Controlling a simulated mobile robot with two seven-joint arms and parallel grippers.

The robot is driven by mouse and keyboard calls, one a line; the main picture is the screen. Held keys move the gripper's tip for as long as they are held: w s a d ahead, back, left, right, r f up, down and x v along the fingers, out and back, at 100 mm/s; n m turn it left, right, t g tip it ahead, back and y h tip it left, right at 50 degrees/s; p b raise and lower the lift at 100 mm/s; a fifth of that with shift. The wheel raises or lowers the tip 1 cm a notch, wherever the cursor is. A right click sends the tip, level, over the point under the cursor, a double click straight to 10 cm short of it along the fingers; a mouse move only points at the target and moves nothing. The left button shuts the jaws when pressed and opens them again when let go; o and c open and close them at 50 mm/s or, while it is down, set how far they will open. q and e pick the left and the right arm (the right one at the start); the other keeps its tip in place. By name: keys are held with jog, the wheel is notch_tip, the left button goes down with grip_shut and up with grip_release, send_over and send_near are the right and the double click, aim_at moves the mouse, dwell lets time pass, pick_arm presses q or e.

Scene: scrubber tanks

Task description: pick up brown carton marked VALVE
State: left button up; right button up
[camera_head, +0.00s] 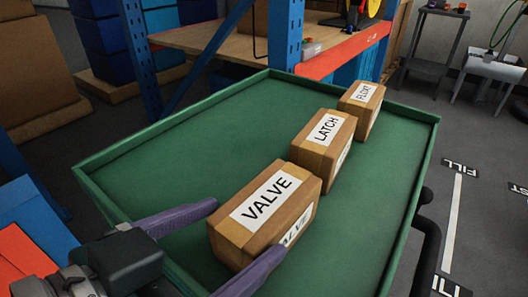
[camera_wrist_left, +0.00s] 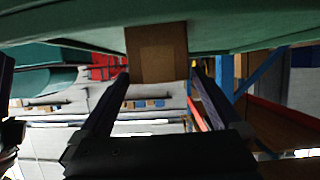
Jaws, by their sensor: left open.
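The brown carton marked VALVE (camera_head: 264,205) stands on a green tray-like surface (camera_head: 190,150), nearest to me of three cartons in a row. My left gripper (camera_head: 248,228) comes in from the lower left with its purple fingers open. One fingertip is at the carton's left side and the other at its near right side, partly covering the side label. In the left wrist view the carton's plain end (camera_wrist_left: 158,55) shows between and just beyond the fingertips (camera_wrist_left: 160,78). I cannot tell whether either finger touches it. My right gripper is not in view.
Cartons marked LATCH (camera_head: 324,138) and FLOAT (camera_head: 362,104) stand behind it in line. The tray has a raised green rim (camera_head: 428,165). Its left part is bare.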

aim_at(268, 213)
pick_arm(q)
jog(key=x, duration=0.2)
jog(key=b+x, duration=0.1)
jog(key=x, duration=0.4)
jog(key=shift+f+b, duration=0.3)
jog(key=shift+c, duration=0.7)
jog(key=c, duration=1.2)
jog(key=shift+c, duration=0.6)
jog(key=shift+r, duration=0.15)
